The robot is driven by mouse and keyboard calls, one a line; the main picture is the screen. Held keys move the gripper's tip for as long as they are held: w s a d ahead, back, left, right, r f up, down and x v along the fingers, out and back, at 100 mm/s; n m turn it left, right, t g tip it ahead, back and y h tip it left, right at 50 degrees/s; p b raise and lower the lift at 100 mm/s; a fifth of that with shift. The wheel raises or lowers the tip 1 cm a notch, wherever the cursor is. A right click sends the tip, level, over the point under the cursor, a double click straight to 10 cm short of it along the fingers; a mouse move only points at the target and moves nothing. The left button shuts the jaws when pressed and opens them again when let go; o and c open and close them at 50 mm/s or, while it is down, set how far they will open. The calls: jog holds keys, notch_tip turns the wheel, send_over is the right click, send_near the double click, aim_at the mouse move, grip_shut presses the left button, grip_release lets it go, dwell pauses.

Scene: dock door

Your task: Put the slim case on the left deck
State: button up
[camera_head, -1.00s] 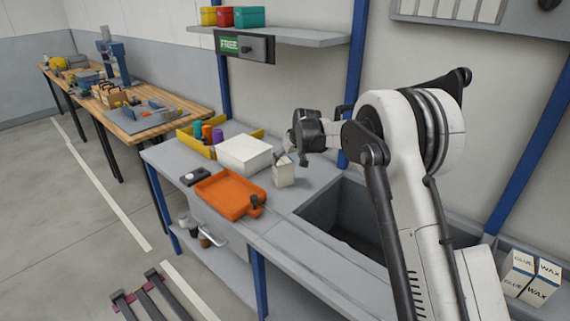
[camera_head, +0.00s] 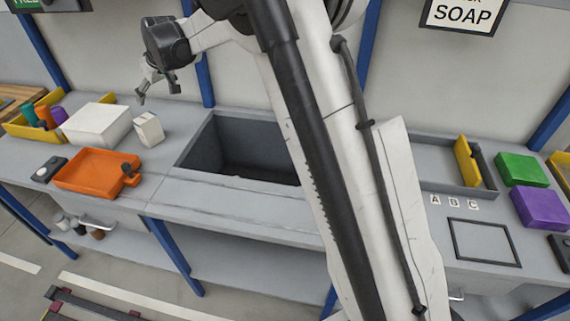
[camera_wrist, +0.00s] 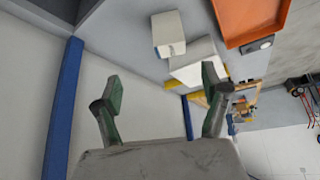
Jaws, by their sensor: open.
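I cannot tell for sure which thing is the slim case; the green box (camera_head: 522,170) and the purple box (camera_head: 540,207) lie flat at the right end of the bench. The grey bench top left of the sink (camera_head: 158,182) may be the left deck. It holds an orange tray (camera_head: 92,172), a white box (camera_head: 96,124) and a small pale carton (camera_head: 149,129). My gripper (camera_head: 157,90) is open and empty, above and apart from the carton. Its spread fingers show in the wrist view (camera_wrist: 160,88), with the white boxes beyond.
The sink basin (camera_head: 255,150) is sunk into the middle of the bench. My arm hides part of the bench right of it. A black frame outline (camera_head: 485,242) lies below the letters A, B, C. A yellow divider (camera_head: 467,160) stands in a tray. A SOAP sign (camera_head: 462,14) hangs above.

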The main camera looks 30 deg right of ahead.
jog(key=s+d+r+m, duration=0.1)
jog(key=s+d+r, duration=0.3)
jog(key=s, duration=0.4)
jog(key=s+d+r+m+h, duration=0.1)
jog(key=s+d+r, duration=0.25)
jog(key=s, duration=0.45)
jog(key=s+d+r+m, duration=0.1)
jog(key=s+d+r, duration=0.35)
jog(key=s, duration=0.35)
jog(key=s+d+f, duration=0.2)
jog(key=s+f, duration=0.1)
jog(key=s, duration=0.5)
jog(key=s+d+f+m+h, duration=0.1)
jog(key=s+d+f, duration=0.2)
jog(key=s, duration=0.6)
jog(key=s+d+f+m+t, duration=0.1)
jog(key=s+d+f, duration=0.1)
jog(key=s, duration=0.6)
jog(key=shift+s+d+f+h, duration=0.2)
jog(key=shift+d+f+h, duration=0.2)
jog(key=shift+d, duration=0.1)
